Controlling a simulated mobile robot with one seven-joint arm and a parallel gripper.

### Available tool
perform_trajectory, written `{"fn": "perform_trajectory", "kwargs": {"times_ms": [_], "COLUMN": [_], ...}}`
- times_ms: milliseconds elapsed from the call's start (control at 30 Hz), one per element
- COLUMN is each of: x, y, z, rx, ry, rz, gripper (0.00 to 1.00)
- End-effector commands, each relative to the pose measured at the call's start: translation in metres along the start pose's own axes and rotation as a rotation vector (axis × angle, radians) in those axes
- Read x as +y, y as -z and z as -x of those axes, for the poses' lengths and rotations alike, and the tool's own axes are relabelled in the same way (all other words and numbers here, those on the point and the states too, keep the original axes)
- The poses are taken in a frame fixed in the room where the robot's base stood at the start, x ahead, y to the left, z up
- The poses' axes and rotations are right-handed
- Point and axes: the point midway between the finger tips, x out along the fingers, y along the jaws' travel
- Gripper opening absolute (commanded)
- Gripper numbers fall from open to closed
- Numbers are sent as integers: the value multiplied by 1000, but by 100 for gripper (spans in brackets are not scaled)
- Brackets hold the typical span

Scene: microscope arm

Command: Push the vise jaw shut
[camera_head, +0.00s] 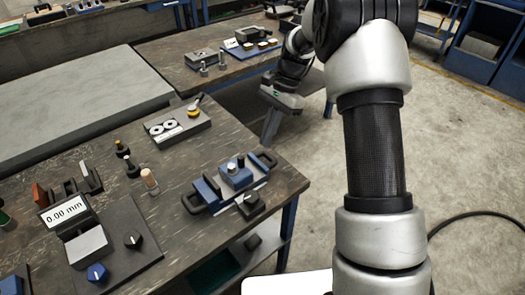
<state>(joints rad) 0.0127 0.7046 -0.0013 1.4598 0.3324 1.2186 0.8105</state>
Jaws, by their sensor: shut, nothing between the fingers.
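A blue vise (207,191) lies near the right corner of the wooden workbench, in the lower middle of the view. It has a blue block at its left and another blue block (237,176) with grey posts at its right, with dark loop-shaped handles at both ends. Which block is the moving jaw, and how wide any gap is, I cannot tell. My gripper (270,128) points down beyond the bench's far right edge, above and right of the vise in the picture, and apart from it. Its fingers are together and empty.
A dark block with a knob (250,204) sits by the vise's front. A gauge reading 0.00 mm (62,212), small posts (150,181) and a grey fixture (178,129) stand to the left. A second bench (165,58) is behind. Floor is open at right.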

Motion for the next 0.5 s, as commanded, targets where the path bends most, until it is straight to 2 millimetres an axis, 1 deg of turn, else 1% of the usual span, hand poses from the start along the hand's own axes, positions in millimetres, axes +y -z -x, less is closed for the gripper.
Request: {"fn": "perform_trajectory", "kwargs": {"times_ms": [167,400,500], "x": [0,0,0], "y": [0,0,0], "z": [-20,-65,-80], "rx": [-3,-3,-2], "ry": [-3,-5,-4], "rz": [-3,-1,-1], "gripper": [0,0,0]}}
